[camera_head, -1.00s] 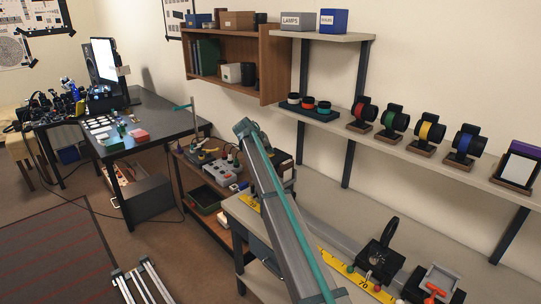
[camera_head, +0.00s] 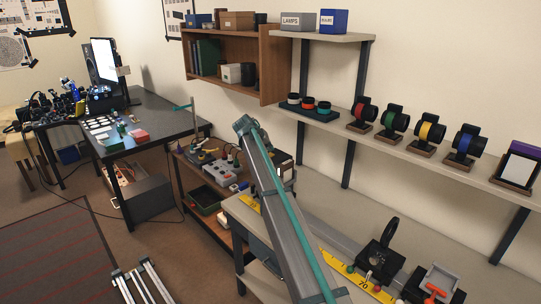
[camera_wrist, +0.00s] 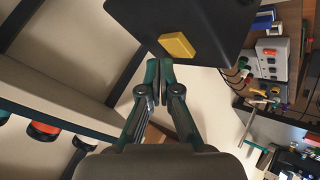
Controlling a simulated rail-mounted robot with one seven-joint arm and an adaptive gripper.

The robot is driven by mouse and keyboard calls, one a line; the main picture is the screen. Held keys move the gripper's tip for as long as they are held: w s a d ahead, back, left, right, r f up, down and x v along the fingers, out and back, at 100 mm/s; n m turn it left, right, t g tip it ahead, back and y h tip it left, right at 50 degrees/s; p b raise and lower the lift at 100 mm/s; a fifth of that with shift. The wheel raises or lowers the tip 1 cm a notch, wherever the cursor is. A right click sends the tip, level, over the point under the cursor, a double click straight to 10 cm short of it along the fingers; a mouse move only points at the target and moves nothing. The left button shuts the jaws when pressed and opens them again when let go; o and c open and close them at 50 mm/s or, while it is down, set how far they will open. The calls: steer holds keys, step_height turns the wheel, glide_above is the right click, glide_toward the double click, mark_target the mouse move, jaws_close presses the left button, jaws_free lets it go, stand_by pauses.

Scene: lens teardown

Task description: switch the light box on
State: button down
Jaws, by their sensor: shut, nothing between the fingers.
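A dark box with a yellow button (camera_wrist: 177,46) on its face fills the top of the wrist view. I cannot tell for certain that it is the light box; no label shows. My gripper (camera_wrist: 157,82) is shut and empty, with its fingertips just below the box and close to the yellow button. I cannot tell whether they touch it. In the head view my arm hides the gripper, and a dark box (camera_head: 284,167) shows partly behind it.
A grey switch box (camera_head: 220,174) with cables stands on the wooden shelf unit beyond. A wall shelf (camera_head: 410,144) carries several coloured lens holders. A yellow ruler (camera_head: 345,270) and black mounts (camera_head: 378,257) lie on the front bench. A bright white panel (camera_head: 103,57) stands on the far desk.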

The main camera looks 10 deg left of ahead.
steer(key=shift+r+p, duration=0.5)
steer(key=shift+r, duration=2.35)
steer(key=shift+f, duration=0.15)
